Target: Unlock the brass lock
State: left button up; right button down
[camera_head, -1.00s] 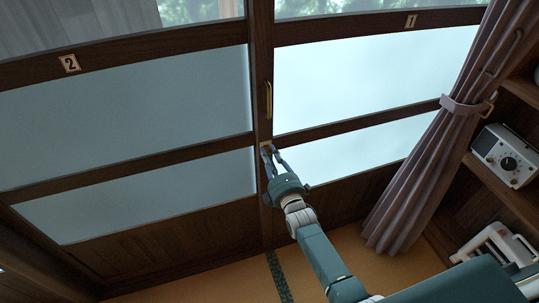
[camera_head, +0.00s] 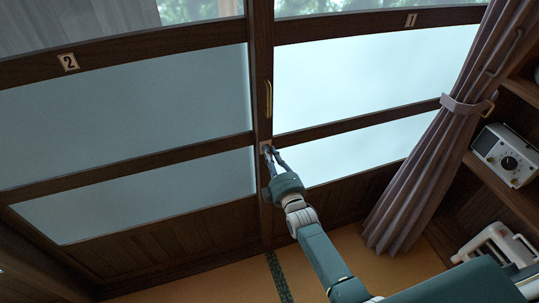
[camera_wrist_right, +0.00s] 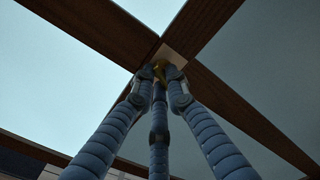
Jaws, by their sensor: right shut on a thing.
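The brass lock (camera_wrist_right: 160,72) sits on a pale plate on the post where the two sliding door panels meet, below the long brass handle (camera_head: 268,98). My right gripper (camera_head: 271,152) is at the plate. In the right wrist view, the fingers of my right gripper (camera_wrist_right: 159,82) are closed together around the brass piece, which shows only partly between the fingertips. How far the lock has turned cannot be seen. My left gripper is out of view.
Door panel 2, with its number plate (camera_head: 68,62), is on the left; panel 1, with its plate (camera_head: 410,20), is on the right. A tied curtain (camera_head: 420,170) hangs at right. Shelves beside it hold a radio-like device (camera_head: 506,154) and a pale appliance (camera_head: 497,243). Tatami floor (camera_head: 360,262) lies below.

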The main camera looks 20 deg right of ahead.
jog(key=m, duration=0.4)
jog(key=m+b, duration=0.1)
jog(key=m, duration=0.7)
jog(key=shift+d+f+m, duration=0.15)
jog(key=shift+f+m, duration=0.15)
jog(key=shift+m, duration=0.1)
dwell(0.3)
jog(key=c, duration=1.7)
grip_release()
jog(key=shift+c, duration=0.2)
jog(key=s, duration=1.2)
jog(key=shift+d, duration=0.2)
